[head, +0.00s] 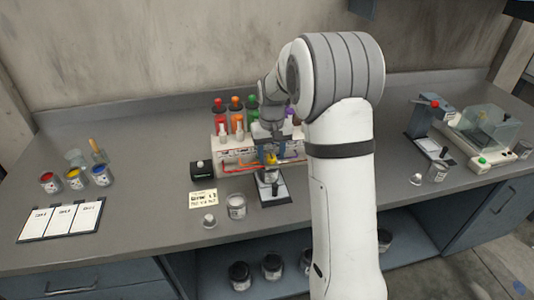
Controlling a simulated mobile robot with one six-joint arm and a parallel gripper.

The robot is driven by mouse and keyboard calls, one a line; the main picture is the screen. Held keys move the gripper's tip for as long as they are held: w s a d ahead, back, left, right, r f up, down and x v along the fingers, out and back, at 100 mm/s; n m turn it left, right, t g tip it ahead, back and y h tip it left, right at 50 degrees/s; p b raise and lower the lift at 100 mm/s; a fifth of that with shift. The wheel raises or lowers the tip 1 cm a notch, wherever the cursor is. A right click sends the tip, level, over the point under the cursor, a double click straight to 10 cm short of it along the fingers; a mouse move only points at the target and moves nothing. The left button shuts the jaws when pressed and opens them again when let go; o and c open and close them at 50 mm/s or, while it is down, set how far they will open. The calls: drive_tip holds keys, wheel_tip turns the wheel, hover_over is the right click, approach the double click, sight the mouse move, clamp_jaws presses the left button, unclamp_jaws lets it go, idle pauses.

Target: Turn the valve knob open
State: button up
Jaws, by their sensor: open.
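A white dispenser (232,158) stands at the back middle of the bench, with several coloured bottles on top and red piping along its front. My gripper (268,158) is in front of the dispenser, pointing away from me, with its jaws open. A small yellow part (271,158), possibly the valve knob, shows at the jaws. I cannot tell whether the jaws touch it or stand around it. My arm hides the dispenser's right side. The knob's turn position cannot be made out.
A stand with a dark base (270,194) is below my gripper. Paint pots (74,180) stand far left; a press (428,122) and clear-covered instrument (492,130) stand right.

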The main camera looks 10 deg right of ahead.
sight(272, 158)
wheel_tip(272, 158, up, 8)
drive_tip(key=shift+f+b, duration=0.1)
drive_tip(key=shift+b, duration=0.2)
drive_tip(key=shift+s+r, duration=0.25)
drive_tip(key=shift+s, duration=0.1)
drive_tip(key=s+a+t, duration=0.1)
drive_tip(key=s+t, duration=0.2)
drive_tip(key=s, duration=2.5)
drive_tip(key=shift+s+a+r, duration=0.2)
drive_tip(key=shift+s+r, duration=0.05)
drive_tip(key=shift+r, duration=0.2)
drive_tip(key=shift+c, duration=0.6)
